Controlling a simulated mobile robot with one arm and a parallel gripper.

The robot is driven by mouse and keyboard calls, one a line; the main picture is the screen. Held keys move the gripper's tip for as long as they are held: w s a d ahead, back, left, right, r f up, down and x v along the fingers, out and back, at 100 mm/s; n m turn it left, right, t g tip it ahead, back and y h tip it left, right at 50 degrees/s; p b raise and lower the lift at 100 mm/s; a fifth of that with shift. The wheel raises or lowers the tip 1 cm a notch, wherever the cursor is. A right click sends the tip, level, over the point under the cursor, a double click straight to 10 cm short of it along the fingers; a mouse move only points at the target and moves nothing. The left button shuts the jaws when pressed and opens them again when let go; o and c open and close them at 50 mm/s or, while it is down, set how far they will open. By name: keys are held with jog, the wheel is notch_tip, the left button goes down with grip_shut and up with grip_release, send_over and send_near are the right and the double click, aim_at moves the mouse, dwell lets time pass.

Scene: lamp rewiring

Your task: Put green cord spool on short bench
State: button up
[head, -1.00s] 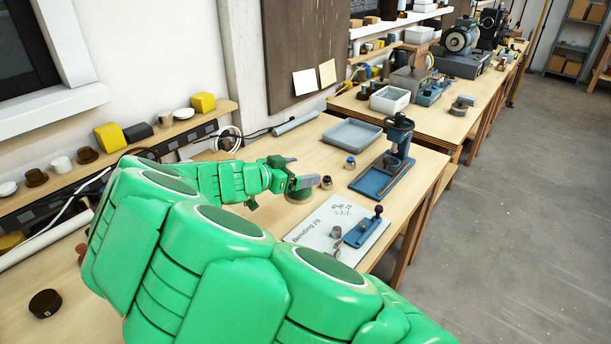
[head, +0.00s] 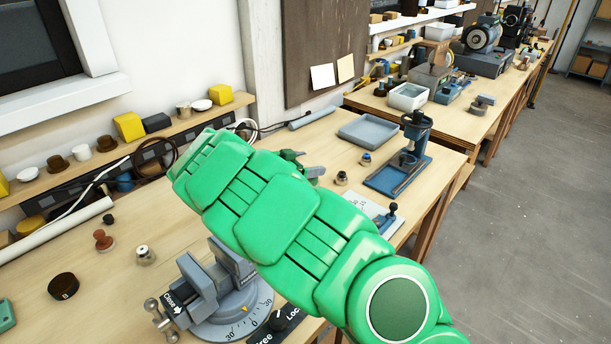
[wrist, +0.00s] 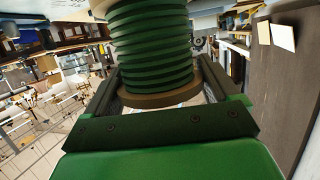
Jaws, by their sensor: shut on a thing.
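The green cord spool (wrist: 150,45) fills the top middle of the wrist view, with green cord wound between pale brown flanges. My gripper (wrist: 160,88) is shut on it, one dark finger on each side. In the head view my gripper (head: 304,166) shows only in part past my green arm, over the near wooden bench (head: 335,150); the spool is hidden there. A second wooden bench (head: 450,122) stands beyond it. I cannot tell which of the two is the short bench.
A grey vise (head: 215,290) stands on the near bench at the front. A grey tray (head: 367,131), a blue press stand (head: 405,165) and a partly hidden jig plate (head: 365,206) lie farther along it. Grey floor (head: 530,220) is clear on the right.

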jog(key=shift+w+a+f, duration=0.15)
jog(key=shift+w+f, duration=1.05)
jog(key=shift+f, duration=1.8)
jog(key=o, duration=1)
jog(key=shift+f, duration=0.1)
jog(key=a+r, duration=0.1)
jog(key=s+a+r, duration=0.1)
jog(key=shift+s+a, duration=0.25)
jog(key=shift+a, duration=0.05)
jog(key=shift+r, duration=3.1)
